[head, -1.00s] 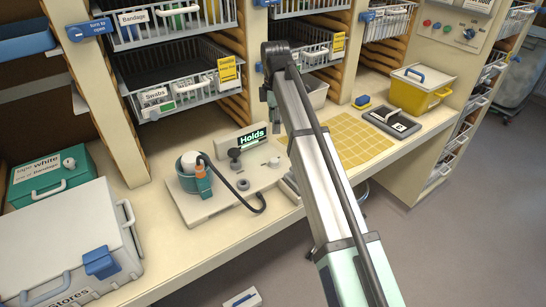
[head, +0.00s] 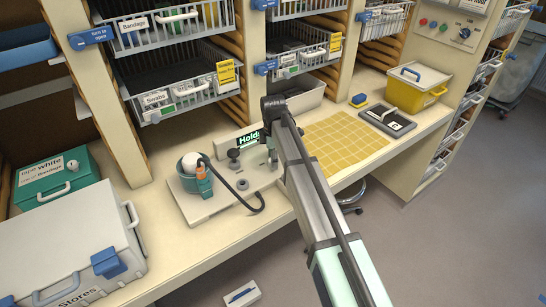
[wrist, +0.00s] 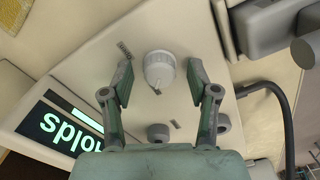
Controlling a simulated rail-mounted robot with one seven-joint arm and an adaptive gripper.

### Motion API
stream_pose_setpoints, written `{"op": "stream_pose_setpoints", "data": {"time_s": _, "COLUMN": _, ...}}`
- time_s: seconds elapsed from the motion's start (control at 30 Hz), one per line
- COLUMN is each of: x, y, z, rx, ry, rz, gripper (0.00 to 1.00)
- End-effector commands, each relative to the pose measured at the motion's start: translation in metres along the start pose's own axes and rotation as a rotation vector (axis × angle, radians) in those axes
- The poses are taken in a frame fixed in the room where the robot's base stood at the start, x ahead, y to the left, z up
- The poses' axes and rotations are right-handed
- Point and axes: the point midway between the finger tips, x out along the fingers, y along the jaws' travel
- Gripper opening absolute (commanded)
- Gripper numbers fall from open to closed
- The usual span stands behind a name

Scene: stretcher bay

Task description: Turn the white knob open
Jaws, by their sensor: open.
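The white knob (wrist: 159,68) is on the pale panel in the wrist view, with a dark pointer at its lower edge and two short dark marks on the panel around it. My gripper (wrist: 162,72) is open, one finger on each side of the knob in the picture. Clear gaps show between fingers and knob, and how deep the fingers reach around it I cannot tell. In the head view my gripper (head: 272,158) is over the right part of the pale panel (head: 212,208), and the knob is hidden or too small to make out.
A yellow gridded mat (head: 345,138) lies right of my arm. Wire baskets (head: 185,88) hang above the counter.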

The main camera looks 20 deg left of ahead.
Motion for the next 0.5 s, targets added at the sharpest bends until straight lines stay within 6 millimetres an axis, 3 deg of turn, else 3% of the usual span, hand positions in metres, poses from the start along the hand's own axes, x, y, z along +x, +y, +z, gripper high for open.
{"op": "stream_pose_setpoints", "data": {"time_s": 0.27, "x": 0.0018, "y": 0.0001, "z": 0.0000, "rx": 0.000, "ry": 0.000, "rz": 0.001, "gripper": 0.60}}
{"op": "stream_pose_setpoints", "data": {"time_s": 0.3, "x": 0.0017, "y": 0.0001, "z": 0.0000, "rx": 0.000, "ry": 0.000, "rz": 0.001, "gripper": 0.56}}
{"op": "stream_pose_setpoints", "data": {"time_s": 0.47, "x": 0.0017, "y": 0.0001, "z": 0.0000, "rx": 0.000, "ry": 0.000, "rz": 0.000, "gripper": 0.00}}
{"op": "stream_pose_setpoints", "data": {"time_s": 0.5, "x": 0.0018, "y": -0.0001, "z": 0.0000, "rx": 0.000, "ry": 0.000, "rz": 0.000, "gripper": 0.00}}
